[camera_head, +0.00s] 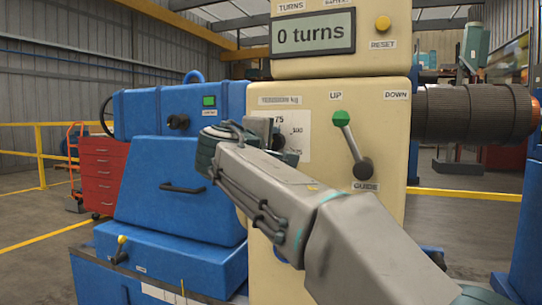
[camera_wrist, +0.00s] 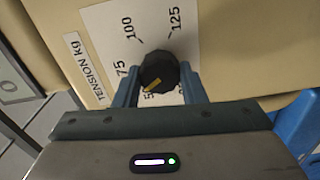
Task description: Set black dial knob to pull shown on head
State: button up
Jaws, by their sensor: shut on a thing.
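The black dial knob (camera_wrist: 158,70) sits on a white scale plate (camera_wrist: 103,28) in the wrist view. The scale reads 75, 100 and 125, with more numbers partly hidden by the knob and fingers. The knob's yellow pointer mark faces down and left in that view, toward a partly hidden number starting with 5. My gripper (camera_wrist: 159,84) has its blue-grey fingers on either side of the knob, shut on it. In the head view, my arm hides most of the knob, and the scale plate (camera_head: 297,127) shows beside it.
The cream head (camera_head: 320,93) carries a "0 turns" display (camera_head: 313,32), a yellow reset button (camera_head: 383,23) and a green-tipped lever (camera_head: 350,140) marked UP, DOWN and GUIDE. The lever is close to my arm's right. A blue machine body (camera_head: 170,185) stands left.

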jog(key=m+b, duration=0.3)
jog(key=m, duration=0.3)
jog(key=shift+b, duration=0.4)
jog(key=shift+m, duration=0.3)
jog(key=o, duration=1)
jog(key=v, duration=1.4)
jog(key=shift+p, duration=0.35)
jog(key=shift+w+d, duration=0.1)
